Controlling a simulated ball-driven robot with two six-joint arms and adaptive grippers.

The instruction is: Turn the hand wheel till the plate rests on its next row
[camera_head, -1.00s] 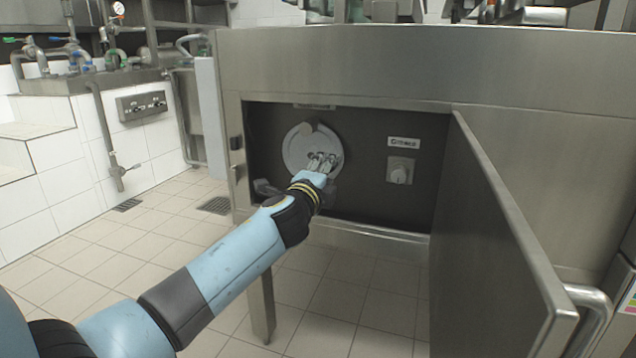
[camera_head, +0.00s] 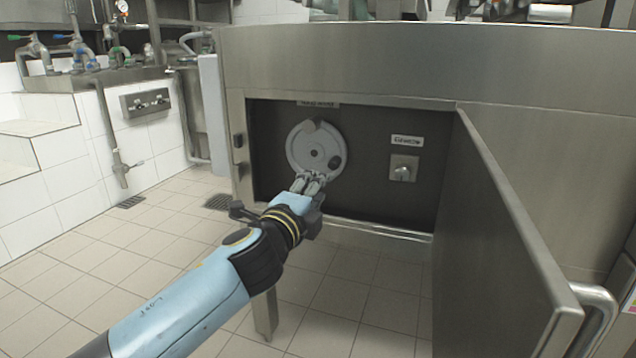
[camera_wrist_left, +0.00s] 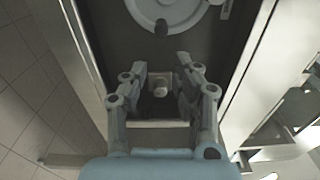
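My left gripper (camera_head: 310,176) is at the wheel's lower edge in the head view. In the wrist view its fingers (camera_wrist_left: 163,68) are apart with nothing held between them. I cannot make out the plate or its rows. My right gripper is not in view.
A rotary switch (camera_head: 403,172) is on the panel right of the wheel, under a white label (camera_head: 407,141). The open cabinet door (camera_head: 505,235) stands out on the right. The cabinet's frame (camera_head: 239,165) bounds the opening on the left. Tiled floor lies below.

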